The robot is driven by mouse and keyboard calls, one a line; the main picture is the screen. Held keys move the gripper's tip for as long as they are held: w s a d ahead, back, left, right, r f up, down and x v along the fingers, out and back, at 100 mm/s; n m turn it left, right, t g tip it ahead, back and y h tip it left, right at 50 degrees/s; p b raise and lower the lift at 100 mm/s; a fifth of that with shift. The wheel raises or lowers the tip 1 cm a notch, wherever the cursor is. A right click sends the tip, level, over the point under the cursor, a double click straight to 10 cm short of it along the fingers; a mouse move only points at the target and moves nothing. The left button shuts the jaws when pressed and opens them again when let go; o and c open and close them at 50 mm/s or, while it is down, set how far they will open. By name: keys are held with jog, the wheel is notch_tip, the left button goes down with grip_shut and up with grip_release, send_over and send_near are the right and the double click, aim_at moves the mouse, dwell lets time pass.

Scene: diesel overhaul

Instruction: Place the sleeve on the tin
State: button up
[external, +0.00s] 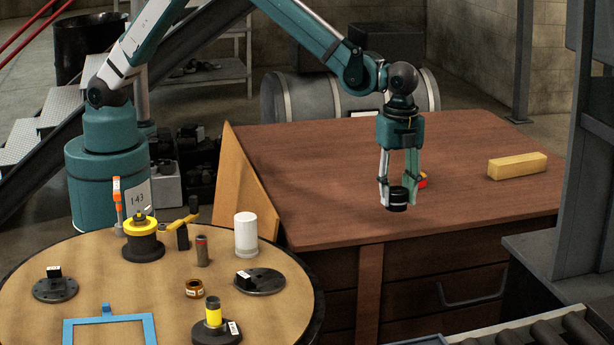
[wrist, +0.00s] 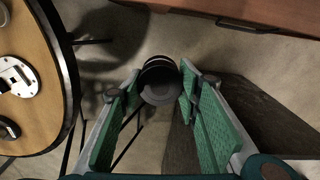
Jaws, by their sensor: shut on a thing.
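My gripper (external: 397,193) is shut on a short black cylinder with a thin pale band, which looks like the sleeve (external: 398,203). In the wrist view the sleeve (wrist: 159,82) sits between the green fingertips, with its dark grey round end showing. It is held in the air in front of the brown workbench, to the right of the round table and apart from it. A small, low gold-brown can with a pale label, which looks like the tin (external: 194,288), stands upright on the round table, left of and below my gripper in the external view.
The round table (external: 95,285) also holds a white cylinder (external: 246,234), a black disc (external: 260,281), a yellow-topped black piece (external: 215,318), a yellow-and-black spool (external: 143,238) and a blue frame (external: 110,318). A yellow block (external: 517,166) lies on the workbench (external: 330,180).

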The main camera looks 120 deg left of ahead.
jog(key=s+a+n, duration=0.1)
jog(key=a, duration=0.7)
jog(key=s+a+n, duration=0.1)
jog(key=a, duration=0.7)
jog(key=s+a+n, duration=0.1)
jog(key=a+n, duration=0.1)
jog(key=a, duration=0.6)
jog(key=shift+s+a+r, duration=0.25)
jog(key=shift+s+a, duration=0.1)
jog(key=s+a+n, duration=0.1)
jog(key=s+a, duration=0.2)
jog(key=a, duration=0.4)
jog(key=s+a+n, duration=0.1)
jog(key=s+a, duration=0.2)
jog(key=a, duration=0.4)
jog(key=s+a+n, duration=0.1)
jog(key=s+a, duration=0.2)
jog(key=a, duration=0.4)
jog(key=shift+r+n, duration=0.2)
jog(key=shift+n, duration=0.2)
jog(key=shift+f+b, duration=0.35)
jog(key=shift+f, duration=2.75)
jog(key=shift+f, duration=0.1)
jog(key=shift+f+b, duration=0.35)
jog(key=shift+f, duration=1.45)
jog(key=shift+f, duration=0.1)
